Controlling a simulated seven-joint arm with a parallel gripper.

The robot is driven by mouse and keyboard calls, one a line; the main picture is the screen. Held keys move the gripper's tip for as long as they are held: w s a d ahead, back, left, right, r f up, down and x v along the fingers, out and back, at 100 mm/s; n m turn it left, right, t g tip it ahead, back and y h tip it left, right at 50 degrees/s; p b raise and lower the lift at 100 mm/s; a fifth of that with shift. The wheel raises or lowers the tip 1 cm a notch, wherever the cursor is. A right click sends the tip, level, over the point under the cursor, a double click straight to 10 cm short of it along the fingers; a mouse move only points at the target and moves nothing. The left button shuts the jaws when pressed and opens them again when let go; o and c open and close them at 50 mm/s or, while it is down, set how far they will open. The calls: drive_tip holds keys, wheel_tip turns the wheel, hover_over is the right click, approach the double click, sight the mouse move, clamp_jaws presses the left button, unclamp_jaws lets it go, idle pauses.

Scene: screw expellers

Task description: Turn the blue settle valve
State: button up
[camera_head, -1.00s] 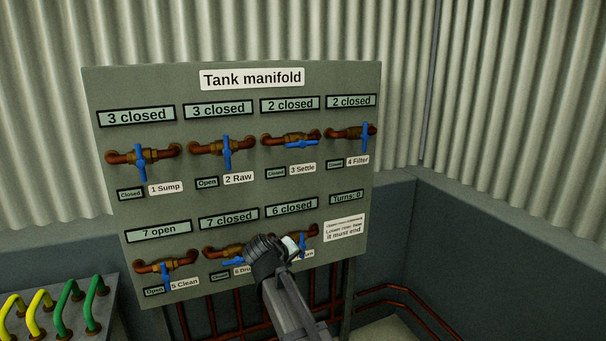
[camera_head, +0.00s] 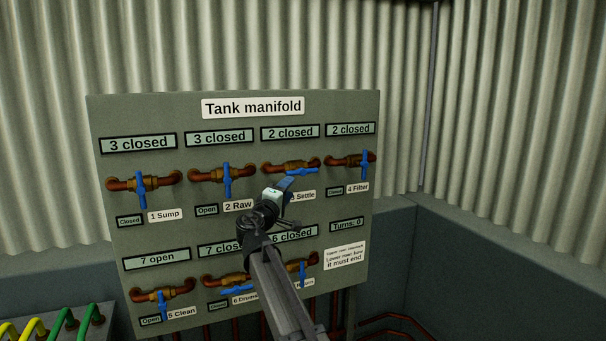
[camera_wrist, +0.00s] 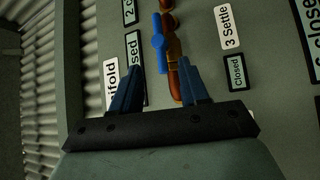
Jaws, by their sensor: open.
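The blue settle valve handle (camera_head: 302,171) lies roughly horizontal, along its copper pipe (camera_head: 291,165), third in the top row of the panel. Its label (camera_wrist: 226,27) reads "3 Settle", and the plate beside it (camera_wrist: 236,72) reads "Closed". My gripper (camera_head: 284,184) is just below and left of the handle in the head view, partly covering the label there. In the wrist view my open fingers (camera_wrist: 161,68) point toward the blue handle (camera_wrist: 158,40). The handle shows beyond the fingertips, around the gap between them; nothing is held. Whether a finger touches it, I cannot tell.
The "Tank manifold" panel (camera_head: 340,106) carries two rows of blue-handled valves. The raw valve (camera_head: 227,180) is to the left and the filter valve (camera_head: 364,164) to the right. My arm covers part of the lower row. Green and yellow handles stand lower left.

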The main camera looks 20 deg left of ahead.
sight(303, 172)
drive_tip(key=w, duration=0.4)
drive_tip(key=w+r, duration=0.1)
drive_tip(key=w, duration=0.3)
drive_tip(key=w+r, duration=0.1)
drive_tip(key=w, duration=0.3)
drive_tip(key=shift+w+d+r, duration=0.1)
drive_tip(key=shift+c, duration=0.2)
clamp_jaws()
